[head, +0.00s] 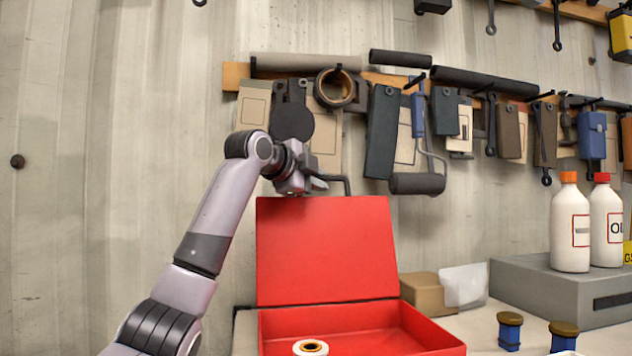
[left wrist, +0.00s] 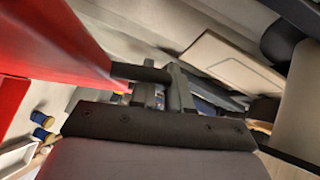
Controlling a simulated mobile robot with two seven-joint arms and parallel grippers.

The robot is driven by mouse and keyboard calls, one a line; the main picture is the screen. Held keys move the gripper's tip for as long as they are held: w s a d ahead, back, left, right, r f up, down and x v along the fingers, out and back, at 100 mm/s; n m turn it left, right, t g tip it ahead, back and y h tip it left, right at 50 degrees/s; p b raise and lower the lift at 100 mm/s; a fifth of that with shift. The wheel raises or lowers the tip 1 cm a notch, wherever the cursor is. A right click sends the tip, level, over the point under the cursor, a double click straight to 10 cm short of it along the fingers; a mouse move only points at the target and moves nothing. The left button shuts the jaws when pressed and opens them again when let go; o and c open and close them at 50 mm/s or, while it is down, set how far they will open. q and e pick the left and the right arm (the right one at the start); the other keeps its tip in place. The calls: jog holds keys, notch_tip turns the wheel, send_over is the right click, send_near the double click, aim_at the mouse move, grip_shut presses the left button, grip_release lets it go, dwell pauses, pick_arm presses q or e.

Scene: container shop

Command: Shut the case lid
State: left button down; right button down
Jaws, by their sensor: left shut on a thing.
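The red case (head: 440,340) stands open on the table at the bottom of the head view. Its lid (head: 328,250) is raised, close to upright, behind the case. A dark handle (head: 347,184) rises from the lid's top edge. My left gripper (head: 312,184) is at that top edge, shut on the handle. In the left wrist view, the fingers (left wrist: 178,88) close around the dark handle bar (left wrist: 140,73), beside the red lid (left wrist: 55,45). The exact grip is partly hidden. My right gripper is not in view.
A pale roll (head: 310,347) lies in the case. A cardboard box (head: 424,293) and a clear bag (head: 463,286) stand to its right. White bottles (head: 570,225) stand on a grey block (head: 530,281). Tools hang on the wall rail (head: 235,75) close behind the gripper.

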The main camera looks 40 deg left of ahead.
pick_arm(q)
jog(key=s+d+m+t+b, duration=0.4)
jog(key=s+d+m+b, duration=0.1)
jog(key=s+d, duration=0.4)
jog(key=shift+d+r+t+b, duration=0.15)
jog(key=shift+d+t+b, duration=0.35)
jog(key=shift+d, duration=0.65)
jog(key=c, duration=1.2)
grip_release()
jog(key=b+v, duration=0.2)
jog(key=v, duration=0.5)
jog(key=shift+o, duration=0.2)
jog(key=shift+s, duration=0.1)
